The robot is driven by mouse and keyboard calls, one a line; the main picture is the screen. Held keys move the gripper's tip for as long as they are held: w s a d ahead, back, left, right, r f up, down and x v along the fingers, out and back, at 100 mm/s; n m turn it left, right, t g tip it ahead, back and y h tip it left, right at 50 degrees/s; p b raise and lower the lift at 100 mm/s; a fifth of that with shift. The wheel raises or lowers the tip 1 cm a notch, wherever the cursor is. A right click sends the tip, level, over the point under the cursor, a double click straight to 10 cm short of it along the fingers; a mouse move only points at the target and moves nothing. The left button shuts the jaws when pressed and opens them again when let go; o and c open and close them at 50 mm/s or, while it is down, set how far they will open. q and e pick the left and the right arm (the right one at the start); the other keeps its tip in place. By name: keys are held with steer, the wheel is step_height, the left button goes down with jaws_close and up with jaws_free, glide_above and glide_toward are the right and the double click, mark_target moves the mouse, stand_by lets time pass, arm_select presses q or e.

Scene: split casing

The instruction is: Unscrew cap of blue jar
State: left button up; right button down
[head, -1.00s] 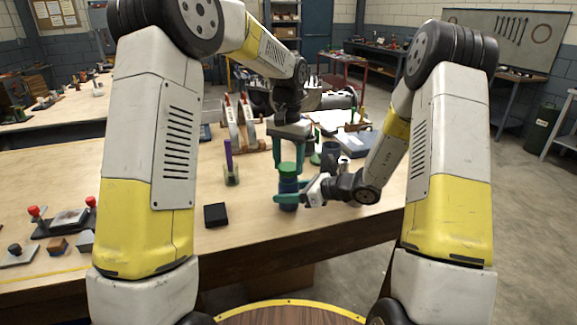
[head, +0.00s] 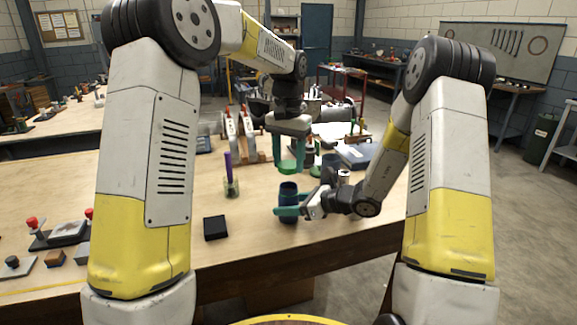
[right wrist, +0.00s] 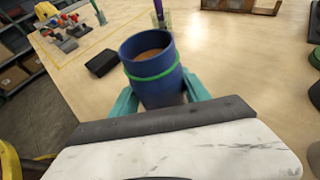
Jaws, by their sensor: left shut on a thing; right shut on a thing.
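The blue jar (head: 288,193) stands upright on the wooden table, and its mouth is open. In the right wrist view the jar (right wrist: 155,75) has a green band around it and something brown inside. My right gripper (head: 290,211) is shut on the jar's body from the side. The green cap (head: 288,167) is off the jar, a little above its mouth. My left gripper (head: 289,157) points down and is shut on the cap.
A black box (head: 215,228) lies left of the jar. A small holder with a purple item (head: 229,175) stands behind that box. Red-knobbed fixtures (head: 60,232) are at the far left. Several items crowd the table behind the jar.

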steer(key=shift+c, duration=2.2)
jaws_free()
